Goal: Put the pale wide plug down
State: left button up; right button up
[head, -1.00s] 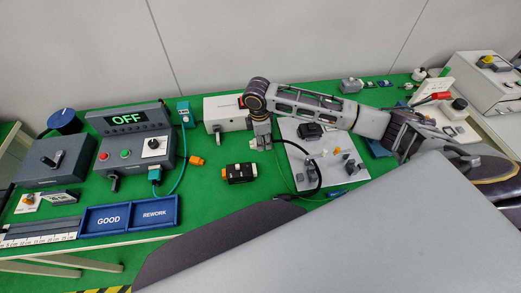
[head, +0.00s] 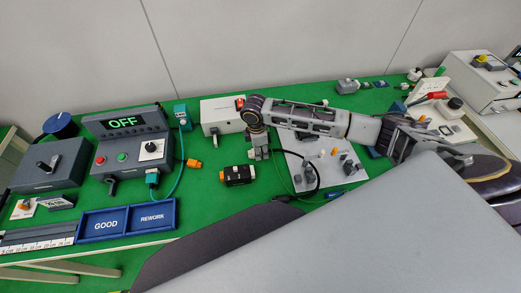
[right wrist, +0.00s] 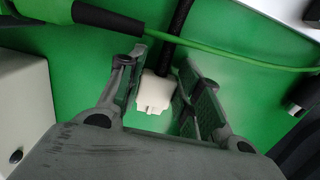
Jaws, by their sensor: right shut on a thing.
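The pale wide plug (right wrist: 155,92) sits between the two fingers of my right gripper (right wrist: 157,95) in the right wrist view. The gripper is shut on it. A black cable runs from the plug's far end. In the head view my right gripper (head: 261,154) points down over the green bench, just right of a black unit (head: 237,174). The plug is hard to make out there, mostly hidden by the gripper. How high the plug is over the bench is hard to tell. My left gripper is not in view.
A white box (head: 221,114) stands behind the gripper, and a grey board with small parts (head: 331,174) lies to its right. A green cable (right wrist: 240,57) crosses the right wrist view. Bare green bench (head: 208,187) shows left of the black unit.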

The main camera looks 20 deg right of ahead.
jog(key=shift+f, duration=0.1)
dwell(0.3)
jog(key=o, duration=1.1)
jog(key=r, duration=0.8)
jog(key=a+r, duration=0.1)
jog(key=r, duration=0.3)
jog(key=shift+w+r, duration=0.1)
jog(key=shift+w, duration=0.05)
